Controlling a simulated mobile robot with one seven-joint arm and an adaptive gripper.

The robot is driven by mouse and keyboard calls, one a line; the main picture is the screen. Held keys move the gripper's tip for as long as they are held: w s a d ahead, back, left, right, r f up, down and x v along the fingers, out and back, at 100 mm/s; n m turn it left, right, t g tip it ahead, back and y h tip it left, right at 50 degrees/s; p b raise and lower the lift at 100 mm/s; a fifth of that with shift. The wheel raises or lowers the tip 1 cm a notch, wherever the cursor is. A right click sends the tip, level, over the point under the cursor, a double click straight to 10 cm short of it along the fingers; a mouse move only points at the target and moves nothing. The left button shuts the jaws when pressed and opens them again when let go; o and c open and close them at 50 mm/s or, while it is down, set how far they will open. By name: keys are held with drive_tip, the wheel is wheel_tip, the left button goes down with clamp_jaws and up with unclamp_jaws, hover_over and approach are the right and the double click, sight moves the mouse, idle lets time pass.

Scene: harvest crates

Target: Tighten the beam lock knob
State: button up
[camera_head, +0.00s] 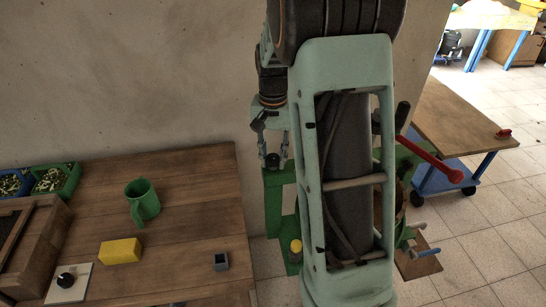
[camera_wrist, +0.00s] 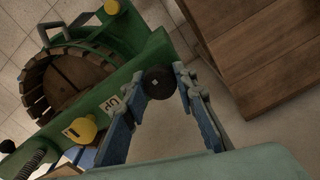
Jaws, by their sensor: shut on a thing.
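My gripper (camera_wrist: 158,92) is shut on a black round knob (camera_wrist: 157,83) at the upper corner of a green machine frame (camera_wrist: 130,60). One finger lies on each side of the knob in the wrist view. In the head view my gripper (camera_head: 272,150) reaches down to the black knob (camera_head: 272,160) at the top of the green frame (camera_head: 273,205). My own arm hides much of the machine there. I cannot tell how far the knob is turned.
The machine carries a slatted wooden tub (camera_wrist: 55,95), a yellow knob (camera_wrist: 80,130), an "UP" label (camera_wrist: 111,103) and a red lever (camera_head: 430,158). A wooden table (camera_head: 185,200) at left holds a green mug (camera_head: 143,200), a yellow block (camera_head: 121,251) and a small grey box (camera_head: 221,262).

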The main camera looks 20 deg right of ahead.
sight(273, 156)
drive_tip(key=shift+w+r+m, duration=0.2)
drive_tip(key=shift+m, duration=0.5)
drive_tip(key=o, duration=1)
drive_tip(key=shift+o, duration=0.8)
drive_tip(key=shift+s+f, duration=0.1)
drive_tip(key=shift+s, duration=0.05)
wheel_tip(273, 156, up, 12)
